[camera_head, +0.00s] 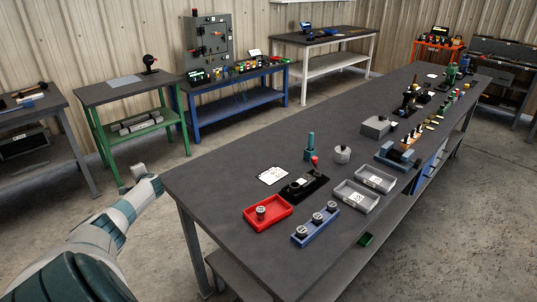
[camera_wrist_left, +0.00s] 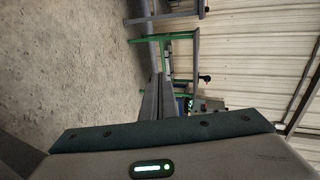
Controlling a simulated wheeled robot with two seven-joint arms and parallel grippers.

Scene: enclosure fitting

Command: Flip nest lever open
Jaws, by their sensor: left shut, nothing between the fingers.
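A black fixture (camera_head: 297,190) lies on the long dark table, with a white label on it. A lever with a red knob (camera_head: 314,161) stands up at its far right end; I take this to be the nest lever. My left gripper (camera_head: 138,169) is at the left, beyond the table's left corner and well apart from the fixture. The left wrist view shows its fingers (camera_wrist_left: 158,78) shut and empty, over the floor and a green-framed bench. My right gripper is not in view.
Around the fixture are a red tray (camera_head: 284,214), a blue holder with several knobs (camera_head: 300,239), grey trays (camera_head: 343,201), a teal post (camera_head: 309,152) and a white card (camera_head: 272,175). The table's left end (camera_head: 205,180) is clear.

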